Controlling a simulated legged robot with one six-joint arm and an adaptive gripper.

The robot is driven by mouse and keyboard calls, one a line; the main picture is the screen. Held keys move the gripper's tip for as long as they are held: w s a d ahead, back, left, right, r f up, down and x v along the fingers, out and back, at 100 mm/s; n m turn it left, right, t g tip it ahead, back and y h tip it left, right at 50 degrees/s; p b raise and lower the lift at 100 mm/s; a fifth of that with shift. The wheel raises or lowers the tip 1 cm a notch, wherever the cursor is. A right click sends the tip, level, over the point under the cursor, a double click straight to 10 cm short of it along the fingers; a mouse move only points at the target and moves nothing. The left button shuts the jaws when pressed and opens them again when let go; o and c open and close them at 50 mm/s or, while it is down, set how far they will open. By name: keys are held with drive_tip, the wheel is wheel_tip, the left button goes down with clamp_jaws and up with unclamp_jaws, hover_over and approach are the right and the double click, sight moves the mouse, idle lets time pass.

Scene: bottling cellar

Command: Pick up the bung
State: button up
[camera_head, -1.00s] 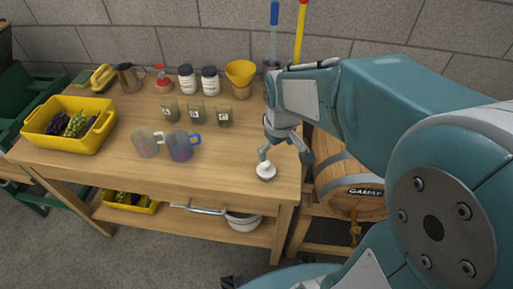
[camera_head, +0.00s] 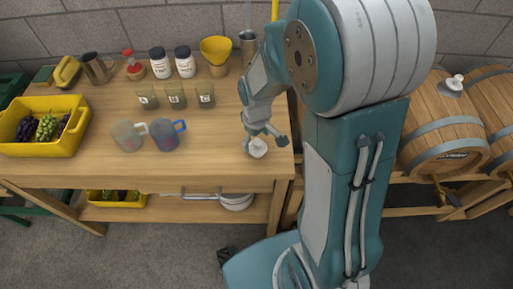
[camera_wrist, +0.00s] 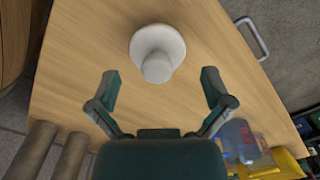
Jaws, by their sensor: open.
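The white bung (camera_head: 258,148) stands on the wooden table (camera_head: 215,170) near its front right corner. In the wrist view the bung (camera_wrist: 157,52) shows as a round white piece with a narrower knob, ahead of the fingertips and roughly centred between them. My gripper (camera_head: 264,138) is above and just behind the bung in the head view. Its two fingers (camera_wrist: 160,82) are spread open in the wrist view, with nothing between them. The gap between fingers and bung is small, and I cannot tell whether they touch.
Two measuring jugs (camera_head: 166,135) stand left of the bung, with several labelled glasses (camera_head: 176,98) behind them. A yellow crate of grapes (camera_head: 60,146) is at the far left. Barrels (camera_head: 440,125) stand right of the table, one with a white bung on top. The table front is clear.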

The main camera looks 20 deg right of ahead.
sight(257, 141)
wheel_tip(257, 141, down, 3)
drive_tip(key=shift+r, duration=0.1)
drive_tip(key=shift+d+f, duration=0.2)
drive_tip(key=shift+f, duration=0.1)
drive_tip(key=c, duration=0.9)
drive_tip(key=shift+c, duration=0.2)
drive_tip(key=shift+r, duration=0.1)
